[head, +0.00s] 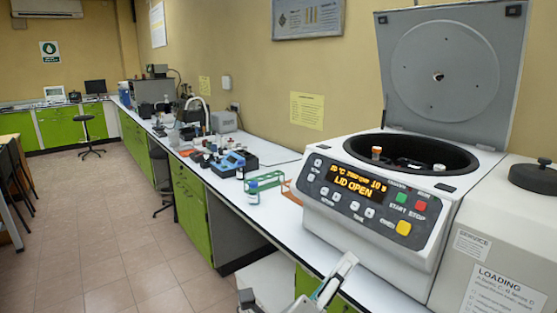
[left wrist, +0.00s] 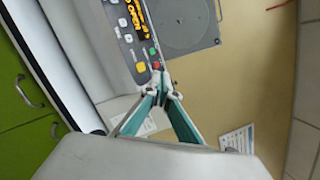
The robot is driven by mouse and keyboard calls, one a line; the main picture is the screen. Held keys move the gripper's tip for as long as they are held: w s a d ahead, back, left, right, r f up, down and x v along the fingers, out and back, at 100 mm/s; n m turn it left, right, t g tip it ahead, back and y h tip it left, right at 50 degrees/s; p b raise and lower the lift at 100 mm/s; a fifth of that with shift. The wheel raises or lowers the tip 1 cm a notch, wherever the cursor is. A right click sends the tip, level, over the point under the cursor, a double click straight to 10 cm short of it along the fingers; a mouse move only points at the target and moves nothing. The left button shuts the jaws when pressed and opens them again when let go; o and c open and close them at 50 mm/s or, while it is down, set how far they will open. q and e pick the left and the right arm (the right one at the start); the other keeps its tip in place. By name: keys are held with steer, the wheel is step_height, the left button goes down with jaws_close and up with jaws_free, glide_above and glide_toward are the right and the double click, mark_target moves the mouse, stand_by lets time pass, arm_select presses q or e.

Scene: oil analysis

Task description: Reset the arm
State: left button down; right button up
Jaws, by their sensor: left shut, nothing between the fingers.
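My left gripper (head: 346,264) shows at the bottom of the head view, in front of the centrifuge's front panel. In the left wrist view its teal-sided fingers (left wrist: 161,88) meet at the tips, shut and empty. The centrifuge (head: 372,235) stands on the bench with its grey lid (head: 440,75) raised, and its display reads "LID OPEN". An orange-capped tube (head: 376,152) and a pale-capped tube (head: 439,168) stick up inside the bowl. The left wrist view shows the centrifuge's panel (left wrist: 130,42) beyond the fingertips. My right gripper is not in view.
A white machine (head: 500,225) with a black knob stands close at the right. A green rack (head: 263,182) and an orange rack (head: 291,193) stand on the bench left of the centrifuge. Further bench equipment lies beyond. The tiled floor (head: 110,235) at left is open.

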arm_select(q)
steer(key=a+f+n+y, duration=0.2)
steer(key=a+f+n, duration=0.35)
steer(key=f, duration=0.35)
steer(key=w+a+f+n+g+y, duration=0.1)
steer(key=a+f+n+y, duration=0.2)
steer(key=a+f+n, duration=0.45)
steer(key=a+f+n+y, duration=0.2)
steer(key=a+f+n, duration=0.15)
steer(key=f, duration=0.65)
steer(key=s+a+f+n+g+y, duration=0.1)
steer(key=s+a+f+n+y, duration=0.1)
steer(key=s+a+f+n, duration=0.3)
steer(key=s+a+f+n+g+y, duration=0.2)
steer(key=s+a+f+n, duration=0.4)
steer(key=f, duration=0.7)
steer(key=s+a, duration=0.2)
steer(key=a, duration=0.2)
steer(key=shift+s+a+f, duration=0.3)
steer(key=shift+a+f, duration=0.05)
steer(key=shift+n, duration=0.25)
